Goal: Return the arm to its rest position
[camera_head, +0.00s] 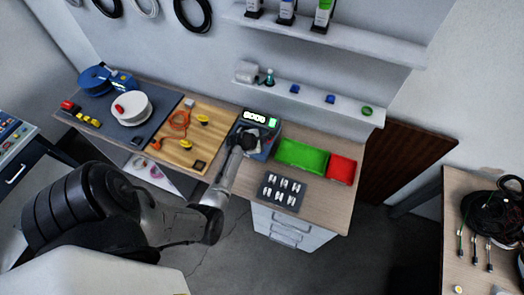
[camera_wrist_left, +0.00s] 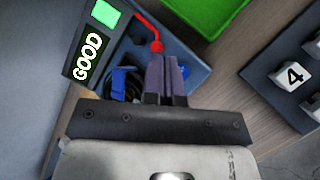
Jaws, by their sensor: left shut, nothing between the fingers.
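My left arm comes in from the left in the head view and reaches over the workbench. My left gripper (camera_head: 246,140) is in front of the tester with the lit GOOD display (camera_head: 256,118). In the left wrist view the left gripper (camera_wrist_left: 167,60) has its two dark fingers together with nothing between them. The fingertips are by a red probe-like piece (camera_wrist_left: 150,35) on the blue tester base (camera_wrist_left: 195,72); I cannot tell whether they touch it. The GOOD display (camera_wrist_left: 88,58) and a green light show beside them. My right gripper is not in view.
A green tray (camera_head: 301,155) and a red tray (camera_head: 342,168) stand right of the tester. A dark numbered holder (camera_head: 281,191) lies in front of them. A wooden board (camera_head: 185,150) with small parts is to the left. Shelves (camera_head: 330,40) hang above the bench.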

